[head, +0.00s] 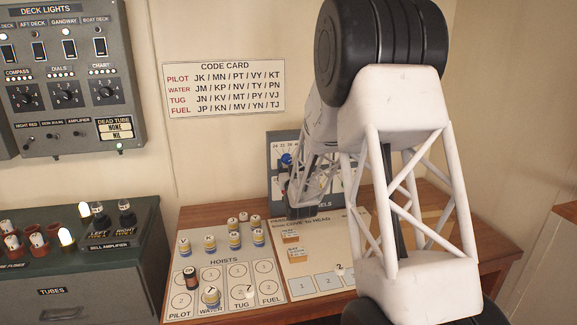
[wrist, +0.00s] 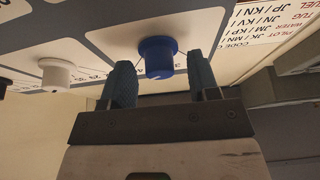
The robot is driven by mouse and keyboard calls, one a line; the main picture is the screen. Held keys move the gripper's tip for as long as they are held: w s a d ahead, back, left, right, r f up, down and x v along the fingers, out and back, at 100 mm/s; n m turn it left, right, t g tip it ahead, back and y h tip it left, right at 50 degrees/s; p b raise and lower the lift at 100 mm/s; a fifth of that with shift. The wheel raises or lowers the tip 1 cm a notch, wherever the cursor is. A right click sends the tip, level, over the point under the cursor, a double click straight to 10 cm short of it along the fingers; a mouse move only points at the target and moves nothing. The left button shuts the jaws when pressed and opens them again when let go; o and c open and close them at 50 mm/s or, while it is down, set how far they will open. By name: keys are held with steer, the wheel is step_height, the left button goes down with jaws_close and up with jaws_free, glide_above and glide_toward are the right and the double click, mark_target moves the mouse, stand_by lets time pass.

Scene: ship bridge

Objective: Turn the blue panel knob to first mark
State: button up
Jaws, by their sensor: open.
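The blue knob (head: 286,158) sits at the upper left of the upright grey-framed panel (head: 283,139) at the back of the desk, with printed numbers around it. In the wrist view the blue knob (wrist: 158,57) stands out from the white panel face. My gripper (wrist: 160,62) is open, with one blue-grey finger on each side of the knob. A gap shows at each side, and I see no clear contact. The knob's mark cannot be read clearly. My arm hides much of the panel in the head view.
A white knob (wrist: 57,73) is on the same panel, to the left in the wrist view. The desk holds a hoists board (head: 222,275) with several striped pieces. A code card (head: 224,89) hangs on the wall. A deck lights box (head: 67,75) is at upper left.

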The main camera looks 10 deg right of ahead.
steer(key=c, duration=0.9)
